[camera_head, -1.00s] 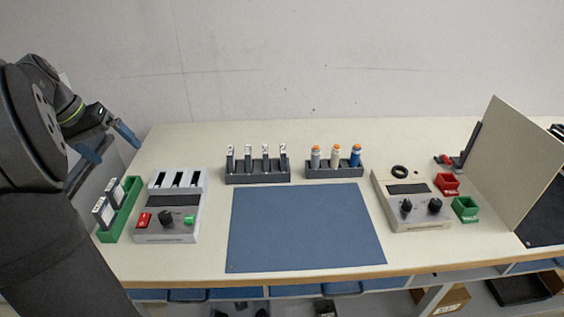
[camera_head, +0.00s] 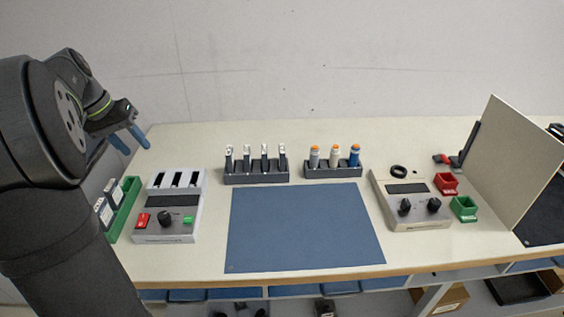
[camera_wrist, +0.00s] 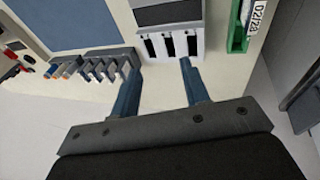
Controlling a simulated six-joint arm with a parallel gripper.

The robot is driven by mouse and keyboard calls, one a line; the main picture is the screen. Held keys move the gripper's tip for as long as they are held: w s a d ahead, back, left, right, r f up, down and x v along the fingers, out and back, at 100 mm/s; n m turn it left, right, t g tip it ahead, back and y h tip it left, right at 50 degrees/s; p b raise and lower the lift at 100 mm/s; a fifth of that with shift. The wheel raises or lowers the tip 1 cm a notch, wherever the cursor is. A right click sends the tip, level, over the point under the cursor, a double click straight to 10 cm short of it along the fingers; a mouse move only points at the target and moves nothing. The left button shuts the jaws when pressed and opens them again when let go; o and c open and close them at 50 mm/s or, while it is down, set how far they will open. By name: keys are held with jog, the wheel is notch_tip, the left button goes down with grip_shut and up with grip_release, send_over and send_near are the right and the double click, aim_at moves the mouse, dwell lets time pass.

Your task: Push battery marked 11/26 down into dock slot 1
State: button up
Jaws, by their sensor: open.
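The grey dock (camera_head: 150,207) stands at the left of the bench with three dark, empty-looking slots (camera_head: 178,180) along its back; the slots also show in the wrist view (camera_wrist: 167,46). A green tray (camera_head: 128,205) left of the dock holds two upright dark batteries with white labels (camera_head: 104,212). In the wrist view one label (camera_wrist: 260,12) reads 02/28. I cannot make out a label reading 11/26. My gripper (camera_head: 137,149) is open and empty, raised behind the tray and dock; its blue fingers in the wrist view (camera_wrist: 160,68) have nothing between them.
A dark rack (camera_head: 257,178) with several upright labelled pieces and a rack of bottles (camera_head: 333,171) stand behind the blue mat (camera_head: 305,228). A second grey device (camera_head: 412,213), red and green bins (camera_head: 465,209) and an upright panel (camera_head: 512,165) stand right. The mat is clear.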

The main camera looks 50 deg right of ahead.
jog(key=s+d+f+t+y, duration=0.1)
jog(key=s+d, duration=0.3)
jog(key=d, duration=0.6)
jog(key=s+d+f+t, duration=0.1)
jog(key=s+d, duration=0.3)
jog(key=d, duration=0.5)
jog(key=t, duration=0.2)
send_near(283, 150)
jog(key=shift+m+h, duration=0.3)
jog(key=x, duration=0.7)
jog(key=shift+a+f, duration=0.2)
jog(key=shift+w+x, duration=0.15)
jog(key=shift+x, duration=1.4)
jog(key=shift+w+x, duration=0.15)
jog(key=shift+x, duration=1.35)
jog(key=shift+r, duration=0.1)
grip_shut()
